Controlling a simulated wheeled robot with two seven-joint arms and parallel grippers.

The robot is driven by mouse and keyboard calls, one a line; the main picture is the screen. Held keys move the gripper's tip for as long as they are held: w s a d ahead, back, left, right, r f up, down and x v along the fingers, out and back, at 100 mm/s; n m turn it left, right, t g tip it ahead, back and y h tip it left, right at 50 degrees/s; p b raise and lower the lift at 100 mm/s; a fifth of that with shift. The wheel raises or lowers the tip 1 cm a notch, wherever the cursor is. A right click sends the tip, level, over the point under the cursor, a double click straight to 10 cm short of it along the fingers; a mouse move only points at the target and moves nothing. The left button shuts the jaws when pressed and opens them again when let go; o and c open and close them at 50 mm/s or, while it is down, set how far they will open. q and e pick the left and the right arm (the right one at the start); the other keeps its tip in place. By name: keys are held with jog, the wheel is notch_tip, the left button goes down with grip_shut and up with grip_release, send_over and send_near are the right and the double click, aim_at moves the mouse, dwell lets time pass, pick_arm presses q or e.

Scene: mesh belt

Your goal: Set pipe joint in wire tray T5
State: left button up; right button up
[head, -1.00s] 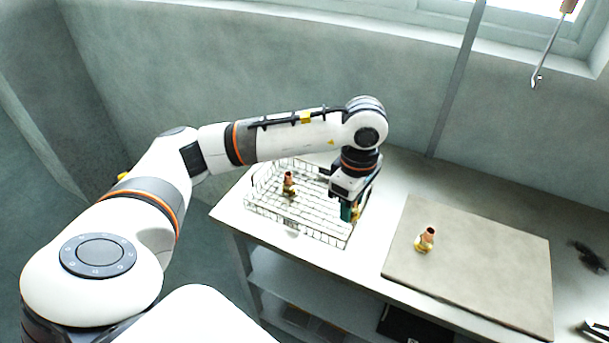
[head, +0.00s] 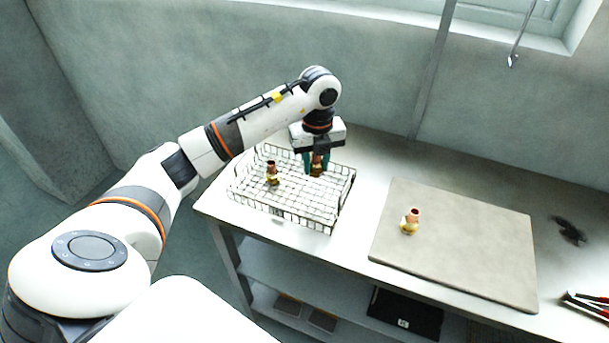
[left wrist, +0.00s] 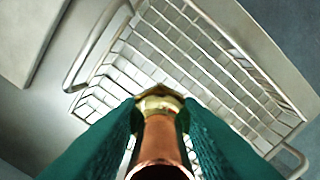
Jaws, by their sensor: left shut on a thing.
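My left gripper (head: 315,165) points down over the back right part of the wire tray (head: 300,218). Its green fingers are shut on a copper and brass pipe joint (head: 317,166), held upright. In the left wrist view the held pipe joint (left wrist: 161,140) sits between the fingers, with the tray's mesh (left wrist: 190,60) beyond it. I cannot tell whether it touches the tray floor. A second pipe joint (head: 272,174) stands in the left part of the tray. A third pipe joint (head: 411,221) stands on the grey-beige mat. My right gripper is not in view.
The mat (head: 460,250) lies on the bench right of the tray, mostly bare. The tray has raised wire walls. A wall stands behind the bench.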

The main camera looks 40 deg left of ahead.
aim_at(316, 173)
pick_arm(q)
notch_tip(316, 173, down, 4)
jog(key=shift+r+p, duration=0.15)
jog(key=shift+p, duration=0.15)
notch_tip(316, 173, down, 4)
jog(key=shift+r+p, duration=0.15)
jog(key=shift+p, duration=0.35)
jog(key=shift+f, duration=0.25)
jog(key=o, duration=1.1)
